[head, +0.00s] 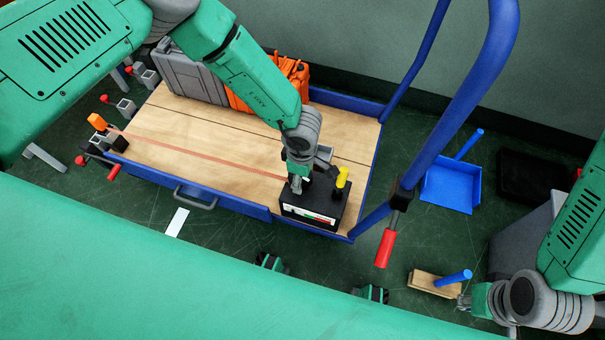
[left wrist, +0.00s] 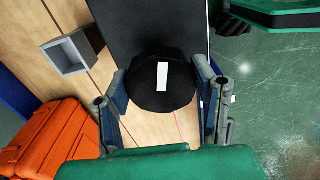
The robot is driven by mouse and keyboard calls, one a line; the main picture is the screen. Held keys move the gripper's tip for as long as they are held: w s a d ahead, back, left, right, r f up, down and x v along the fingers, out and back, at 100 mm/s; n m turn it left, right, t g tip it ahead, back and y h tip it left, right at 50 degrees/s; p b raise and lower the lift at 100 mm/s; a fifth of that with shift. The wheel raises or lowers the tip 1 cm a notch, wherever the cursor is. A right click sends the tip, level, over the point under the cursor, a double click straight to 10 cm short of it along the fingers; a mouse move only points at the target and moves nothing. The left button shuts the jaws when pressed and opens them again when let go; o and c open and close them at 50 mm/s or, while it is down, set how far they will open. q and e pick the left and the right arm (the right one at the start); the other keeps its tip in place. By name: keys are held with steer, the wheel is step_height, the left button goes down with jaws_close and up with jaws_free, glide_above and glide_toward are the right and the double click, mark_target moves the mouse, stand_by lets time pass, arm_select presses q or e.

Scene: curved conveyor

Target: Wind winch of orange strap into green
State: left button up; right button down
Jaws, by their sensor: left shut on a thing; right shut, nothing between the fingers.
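The winch is a black box (head: 312,205) at the cart's near right corner. It has a yellow knob (head: 342,178) on top and a red, white and green scale on its front; the reading is too small to tell. The orange strap (head: 200,153) runs straight across the deck from the orange clip (head: 97,121) to the box. My left gripper (head: 296,184) is shut on the black round dial (left wrist: 163,95), which has a white mark, as the left wrist view shows. My right gripper (head: 464,302) is shut and empty at the lower right, beside a brush.
The blue cart (head: 230,209) carries a grey case (head: 188,78) and an orange case (head: 295,72) at its back. Its blue handle (head: 455,100) rises right of the winch. A blue dustpan (head: 451,186) and wooden brush (head: 432,284) lie on the green floor.

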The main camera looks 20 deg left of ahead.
arm_select(q)
steer(key=shift+w+m, duration=0.1)
steer(key=shift+m, duration=1.1)
steer(key=o, duration=1.2)
steer(key=shift+c, duration=0.2)
steer(key=shift+r, duration=0.1)
step_height(320, 180, up, 12)
